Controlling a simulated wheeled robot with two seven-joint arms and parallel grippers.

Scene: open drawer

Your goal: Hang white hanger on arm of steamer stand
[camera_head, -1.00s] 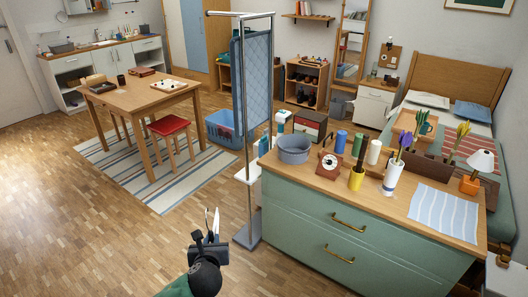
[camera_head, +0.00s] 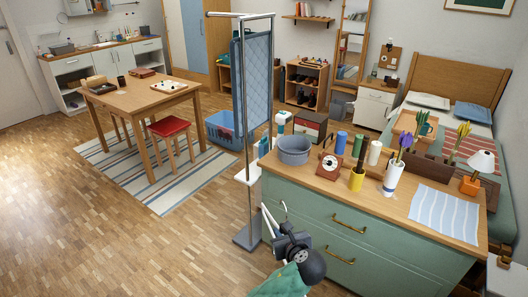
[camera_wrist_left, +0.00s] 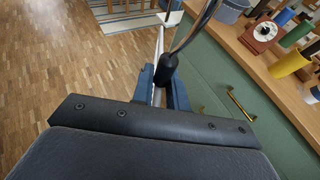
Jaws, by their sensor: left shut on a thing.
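The steamer stand (camera_head: 248,170) stands upright left of the green dresser, with a horizontal arm (camera_head: 240,14) at its top and a blue quilted panel hanging below. My left gripper (camera_head: 277,238) is low in front of the dresser, right of the stand's base (camera_head: 247,239). It is shut on the white hanger (camera_head: 267,216), near the dark collar under the metal hook (camera_head: 284,207). In the left wrist view, the collar (camera_wrist_left: 167,70) sits between the fingers (camera_wrist_left: 160,88) and the hook (camera_wrist_left: 193,30) rises away. Part of the hanger is hidden by the gripper. My right gripper is out of view.
The green dresser (camera_head: 335,228) stands close at the right, its top holding a grey-blue bowl (camera_head: 294,150), a red clock (camera_head: 328,166) and several cylinders. A blue basket (camera_head: 223,130) is behind the stand. Open wooden floor (camera_head: 120,240) lies to the left.

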